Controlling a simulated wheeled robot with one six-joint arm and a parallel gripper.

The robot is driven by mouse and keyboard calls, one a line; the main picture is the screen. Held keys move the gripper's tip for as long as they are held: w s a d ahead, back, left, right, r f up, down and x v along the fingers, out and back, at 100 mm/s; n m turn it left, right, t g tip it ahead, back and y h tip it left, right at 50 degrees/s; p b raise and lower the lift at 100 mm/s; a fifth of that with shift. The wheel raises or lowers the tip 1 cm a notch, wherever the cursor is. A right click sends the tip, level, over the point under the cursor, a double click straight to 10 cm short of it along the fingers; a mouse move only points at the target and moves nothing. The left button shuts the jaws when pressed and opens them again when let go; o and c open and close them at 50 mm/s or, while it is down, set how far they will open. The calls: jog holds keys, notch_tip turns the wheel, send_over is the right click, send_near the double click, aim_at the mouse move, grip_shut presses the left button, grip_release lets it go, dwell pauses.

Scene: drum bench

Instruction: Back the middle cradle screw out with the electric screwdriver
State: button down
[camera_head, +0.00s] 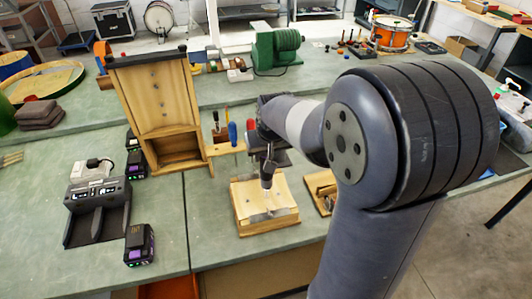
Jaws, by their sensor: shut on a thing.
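The wooden cradle (284,216) lies on the green bench right of centre, with a shallow hollow in its top. My gripper (268,152) is above the cradle's back part, small and partly covered by my own arm. It is shut on a dark tool that looks like the electric screwdriver (267,172), held upright. The screwdriver's tip points down at the middle of the cradle. Whether the tip touches a screw is too small to tell.
A tall wooden board stand (150,95) rises left of the cradle. A charger (97,200) and black battery packs (139,243) lie on the left. A small wooden tray (317,188) sits close right of the cradle. Upright hand tools (232,132) stand behind. The bench front edge is near.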

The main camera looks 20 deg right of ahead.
jog(key=shift+r, duration=0.1)
dwell(0.5)
jog(key=shift+r+p, duration=1.15)
jog(key=shift+r, duration=0.35)
